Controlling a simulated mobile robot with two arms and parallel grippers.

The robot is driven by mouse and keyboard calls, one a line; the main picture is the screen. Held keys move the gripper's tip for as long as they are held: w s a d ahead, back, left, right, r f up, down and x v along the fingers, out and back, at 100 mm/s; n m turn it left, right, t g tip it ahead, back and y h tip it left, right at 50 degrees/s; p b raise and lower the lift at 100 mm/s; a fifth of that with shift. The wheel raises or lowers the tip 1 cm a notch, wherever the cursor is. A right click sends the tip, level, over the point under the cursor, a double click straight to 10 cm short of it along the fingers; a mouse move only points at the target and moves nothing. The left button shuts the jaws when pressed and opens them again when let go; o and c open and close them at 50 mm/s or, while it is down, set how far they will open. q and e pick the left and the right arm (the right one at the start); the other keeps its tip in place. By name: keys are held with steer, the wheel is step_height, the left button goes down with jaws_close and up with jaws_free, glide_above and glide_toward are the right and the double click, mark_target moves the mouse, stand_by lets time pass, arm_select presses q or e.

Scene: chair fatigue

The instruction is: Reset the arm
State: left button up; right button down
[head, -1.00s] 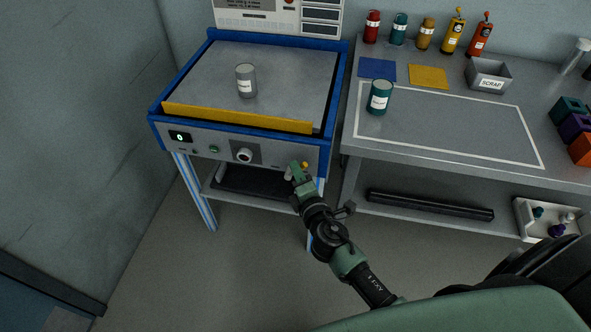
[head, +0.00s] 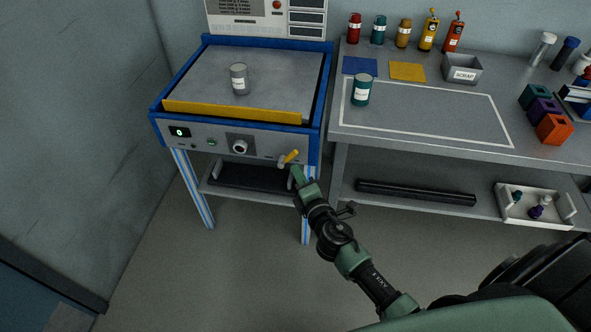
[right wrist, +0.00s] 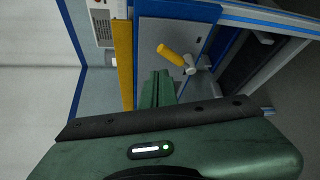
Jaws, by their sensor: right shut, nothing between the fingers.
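My right gripper (head: 297,173) is shut and empty, just below and in front of a small lever with a yellow handle (head: 291,156) on the machine's front panel. In the right wrist view the shut fingers (right wrist: 157,88) point at the panel, and the lever (right wrist: 172,54) with its pale pivot lies beyond them to the upper right, apart from them. The handle slants up to the right in the head view. My left gripper is out of view.
The blue-framed machine (head: 185,80) bears a grey can (head: 240,79) behind a yellow bar (head: 232,111). Its front has a display, a green button and a knob (head: 239,147). To the right, a workbench (head: 420,140) holds a teal can (head: 362,90), bottles, a scrap bin (head: 462,70) and coloured blocks.

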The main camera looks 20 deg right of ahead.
steer(key=s+f+m+g, duration=0.25)
steer(key=s+f, duration=0.25)
steer(key=f, duration=0.4)
steer(key=s+f+m+g+p, duration=0.1)
steer(key=s+f+m+g, duration=0.15)
steer(key=s+f, duration=0.5)
steer(key=s+f+m+g, duration=0.2)
steer(key=s+f+m, duration=0.15)
steer(key=f, duration=0.75)
arm_select(q)
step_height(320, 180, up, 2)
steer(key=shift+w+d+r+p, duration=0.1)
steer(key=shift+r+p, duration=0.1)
steer(key=shift+p, duration=0.5)
arm_select(e)
steer(key=s+f+m+g, duration=0.2)
steer(key=s+f, duration=0.3)
steer(key=s, duration=0.6)
steer(key=s+f+m+g, duration=0.3)
steer(key=s+f+m, duration=0.1)
steer(key=s, duration=0.7)
steer(key=s+f+m+g+y, duration=0.1)
steer(key=s+f+m+g, duration=0.2)
steer(key=s, duration=0.8)
step_height(320, 180, down, 3)
steer(key=shift+s+a+r, duration=0.1)
steer(key=shift+s+a, duration=0.1)
